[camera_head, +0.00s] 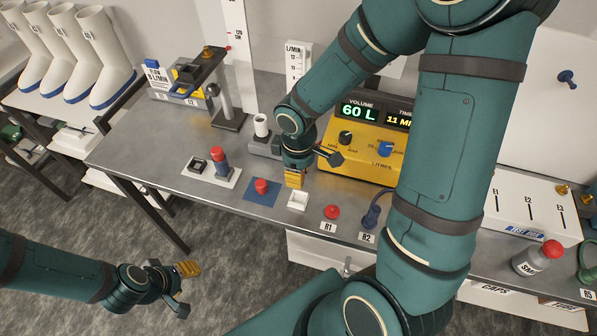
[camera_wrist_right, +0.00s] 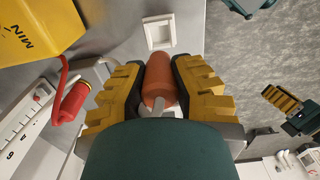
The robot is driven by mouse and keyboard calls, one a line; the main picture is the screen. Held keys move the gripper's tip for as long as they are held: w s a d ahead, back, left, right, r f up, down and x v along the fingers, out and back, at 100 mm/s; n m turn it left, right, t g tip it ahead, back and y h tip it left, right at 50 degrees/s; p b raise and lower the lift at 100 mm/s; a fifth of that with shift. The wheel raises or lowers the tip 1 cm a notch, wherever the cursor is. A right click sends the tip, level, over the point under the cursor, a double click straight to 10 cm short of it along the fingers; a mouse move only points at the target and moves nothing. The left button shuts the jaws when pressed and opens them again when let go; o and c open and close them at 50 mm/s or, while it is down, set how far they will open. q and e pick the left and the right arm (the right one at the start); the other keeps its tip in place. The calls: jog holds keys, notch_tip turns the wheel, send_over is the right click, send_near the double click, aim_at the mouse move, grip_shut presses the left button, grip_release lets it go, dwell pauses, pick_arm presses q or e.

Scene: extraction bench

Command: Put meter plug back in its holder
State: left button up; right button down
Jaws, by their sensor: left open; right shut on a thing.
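My right gripper (camera_head: 295,181) is low over the bench, just behind a white square holder (camera_head: 298,201) with a recessed middle. In the right wrist view its yellow fingers are shut on an orange-red cylinder, seemingly the meter plug (camera_wrist_right: 159,82). The plug is hidden in the head view. The holder (camera_wrist_right: 159,32) shows beyond the plug's far end in the right wrist view, apart from it, and looks empty. My left gripper (camera_head: 186,288) is open and empty, over the floor in front of the bench.
A yellow meter (camera_head: 358,160) reading 60 L stands behind my right gripper. Left of the holder is a red-topped piece on a blue mat (camera_head: 252,197). Red R1 (camera_head: 332,212) and blue R2 (camera_head: 371,217) are to the right. A red cabled cylinder (camera_wrist_right: 75,101) shows in the right wrist view.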

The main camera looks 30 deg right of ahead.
jog(key=shift+f+b, duration=2.6)
jog(key=shift+f, duration=0.35)
jog(key=shift+f+b, duration=1.2)
jog(key=shift+b, duration=0.1)
jog(key=c, duration=1.2)
grip_release()
jog(key=shift+c, duration=0.2)
jog(key=o, duration=0.4)
jog(key=shift+r, duration=0.1)
notch_tip(320, 180, up, 12)
jog(key=shift+f, duration=0.1)
